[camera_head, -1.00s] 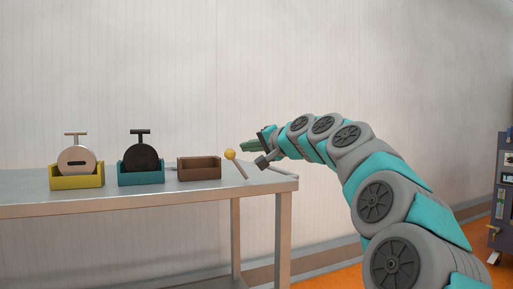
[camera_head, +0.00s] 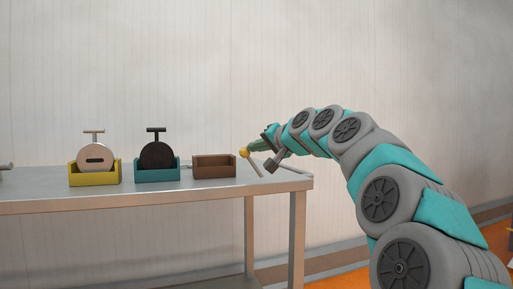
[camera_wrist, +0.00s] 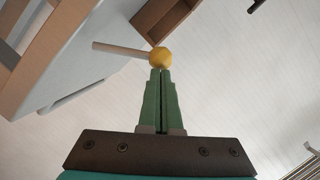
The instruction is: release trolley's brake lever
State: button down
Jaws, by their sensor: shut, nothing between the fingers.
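The brake lever is a thin pale rod with a yellow ball knob (camera_head: 244,153) on its end. It stands tilted at the right end of the grey metal trolley top (camera_head: 220,195), with the knob up and to the left. My gripper (camera_head: 256,142) is just right of and slightly above the knob. In the wrist view, the green fingers of my gripper (camera_wrist: 160,72) are shut together and empty. The yellow knob (camera_wrist: 160,57) is right at their tips, and the rod runs left from it. I cannot tell whether tips and knob touch.
On the trolley stand a yellow bin (camera_head: 95,179) and a teal bin (camera_head: 157,175), each holding a round T-handled piece, and a brown bin (camera_head: 214,171). A pale wall is behind. Orange floor (camera_head: 335,281) shows at the lower right.

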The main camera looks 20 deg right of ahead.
jog(key=w+d+r+p+v, duration=0.1)
jog(key=d+v, duration=0.1)
jog(key=v, duration=1.1)
jog(key=shift+r+p, duration=0.25)
jog(key=shift+p, duration=0.05)
jog(key=shift+d, duration=0.15)
